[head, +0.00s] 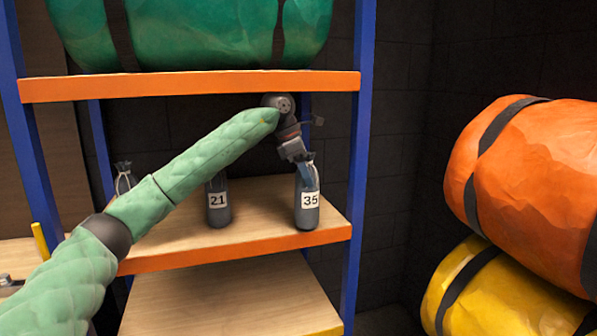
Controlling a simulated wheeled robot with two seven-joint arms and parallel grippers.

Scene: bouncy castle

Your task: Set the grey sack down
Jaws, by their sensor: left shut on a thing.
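A grey sack (307,206) labelled 35 is upright at the right front of the middle shelf (260,242). Its base appears to touch the shelf board near the front edge. My left gripper (303,163) reaches in from the left and is shut on the top of this sack. The fingertips are small and partly merge with the sack's neck. A second grey sack (218,203) labelled 21 stands further left on the same shelf, its top hidden behind my left arm. My right gripper is out of view.
Another sack (124,180) is at the shelf's left, mostly behind my arm. A green bundle (190,35) lies on the shelf above. Blue uprights (358,150) flank the shelf. Orange (535,185) and yellow (490,295) strapped bundles are stacked at right. Bare board lies between sacks 21 and 35.

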